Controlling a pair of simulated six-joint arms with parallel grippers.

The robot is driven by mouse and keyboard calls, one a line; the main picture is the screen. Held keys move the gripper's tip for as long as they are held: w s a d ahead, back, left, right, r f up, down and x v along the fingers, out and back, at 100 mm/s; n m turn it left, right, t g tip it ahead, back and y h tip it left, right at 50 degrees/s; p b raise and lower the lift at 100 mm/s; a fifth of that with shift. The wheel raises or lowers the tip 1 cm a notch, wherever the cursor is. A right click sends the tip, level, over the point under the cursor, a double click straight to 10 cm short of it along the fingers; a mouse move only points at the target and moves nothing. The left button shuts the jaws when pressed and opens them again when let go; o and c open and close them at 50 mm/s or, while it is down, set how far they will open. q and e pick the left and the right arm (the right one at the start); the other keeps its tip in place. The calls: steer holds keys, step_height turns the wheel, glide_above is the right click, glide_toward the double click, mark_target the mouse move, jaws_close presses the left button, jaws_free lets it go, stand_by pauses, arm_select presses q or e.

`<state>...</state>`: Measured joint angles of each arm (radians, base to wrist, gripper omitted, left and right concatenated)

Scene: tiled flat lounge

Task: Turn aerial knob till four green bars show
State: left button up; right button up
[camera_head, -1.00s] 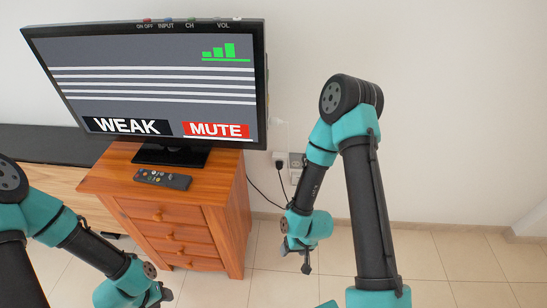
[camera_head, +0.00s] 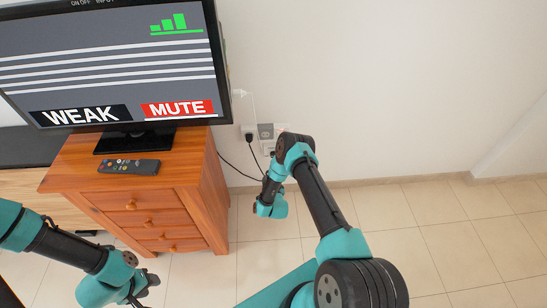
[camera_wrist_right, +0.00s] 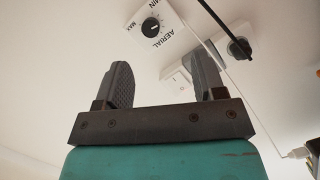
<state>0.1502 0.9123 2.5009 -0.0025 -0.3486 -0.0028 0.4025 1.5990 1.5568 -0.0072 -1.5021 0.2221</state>
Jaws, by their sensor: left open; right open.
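The television (camera_head: 105,95) in the head view shows three green bars (camera_head: 168,23) above a green line, with the words WEAK and MUTE on its screen. In the right wrist view, a dark round aerial knob (camera_wrist_right: 151,25) sits on a white wall plate marked AERIAL, MIN and MAX. My right gripper (camera_wrist_right: 164,80) is open and empty; the knob lies beyond its fingertips, apart from them. In the head view its fingers are hidden behind my right arm near the wall. My left gripper (camera_head: 140,291) is open and empty at the lower left, away from the wall.
A white rocker switch (camera_wrist_right: 178,82) and a black plug (camera_wrist_right: 239,47) are beside the aerial plate, with a white cable crossing nearby. A wooden drawer cabinet (camera_head: 195,190) carries the television and a remote (camera_head: 129,166). The tiled floor at right is clear.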

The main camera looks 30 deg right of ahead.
mark_target(273, 154)
steer(key=shift+s+d+f+m+t+h, duration=0.25)
steer(key=shift+d+f+m+t+h, duration=0.2)
steer(key=shift+d+h, duration=0.15)
steer(key=shift+s+d+f+m+t+h, duration=0.2)
steer(key=shift+d+f+m+t+h, duration=0.2)
steer(key=shift+d+m+h, duration=0.15)
steer(key=shift+w, duration=0.1)
steer(key=x, duration=1.7)
steer(key=shift+d, duration=0.15)
steer(key=shift+c, duration=0.4)
steer(key=c, duration=0.8)
steer(key=shift+c, duration=0.2)
steer(key=shift+n, duration=0.5)
